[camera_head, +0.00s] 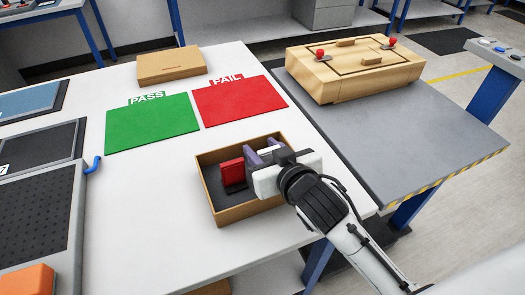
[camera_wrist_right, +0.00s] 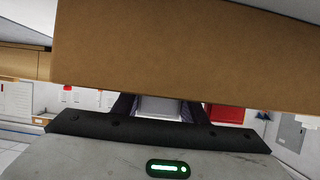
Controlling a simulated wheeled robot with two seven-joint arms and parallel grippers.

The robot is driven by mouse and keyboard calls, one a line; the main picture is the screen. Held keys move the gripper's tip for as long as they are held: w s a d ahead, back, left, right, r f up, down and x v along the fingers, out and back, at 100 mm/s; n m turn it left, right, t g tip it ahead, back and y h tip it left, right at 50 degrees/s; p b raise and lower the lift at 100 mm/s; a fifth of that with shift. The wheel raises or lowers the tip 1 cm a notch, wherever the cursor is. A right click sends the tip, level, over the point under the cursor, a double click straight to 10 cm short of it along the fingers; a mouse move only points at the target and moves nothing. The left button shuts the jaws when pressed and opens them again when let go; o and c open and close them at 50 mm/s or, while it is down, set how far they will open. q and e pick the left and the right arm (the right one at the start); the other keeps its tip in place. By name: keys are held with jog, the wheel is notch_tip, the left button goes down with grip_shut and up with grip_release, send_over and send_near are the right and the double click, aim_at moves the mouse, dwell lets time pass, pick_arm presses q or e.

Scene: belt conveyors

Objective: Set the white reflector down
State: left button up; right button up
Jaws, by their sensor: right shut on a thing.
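My right gripper (camera_head: 263,153) reaches into the open brown box (camera_head: 250,211) on the white table from its right side. Its dark fingers show in the right wrist view (camera_wrist_right: 160,106), shut on a pale piece between them, the white reflector (camera_wrist_right: 160,107). A red reflector (camera_head: 232,172) stands in the box just left of the fingers. It also shows in the right wrist view (camera_wrist_right: 226,113). My left gripper is not in view.
A green PASS mat (camera_head: 151,123) and a red FAIL mat (camera_head: 238,100) lie empty behind the box. A closed cardboard box (camera_head: 171,65) lies farther back. A wooden case (camera_head: 350,68) stands on the grey table. Dark trays (camera_head: 38,215) line the left edge.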

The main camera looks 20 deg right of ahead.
jog(key=shift+f, duration=0.1)
jog(key=o, duration=1.1)
jog(key=shift+c, duration=0.2)
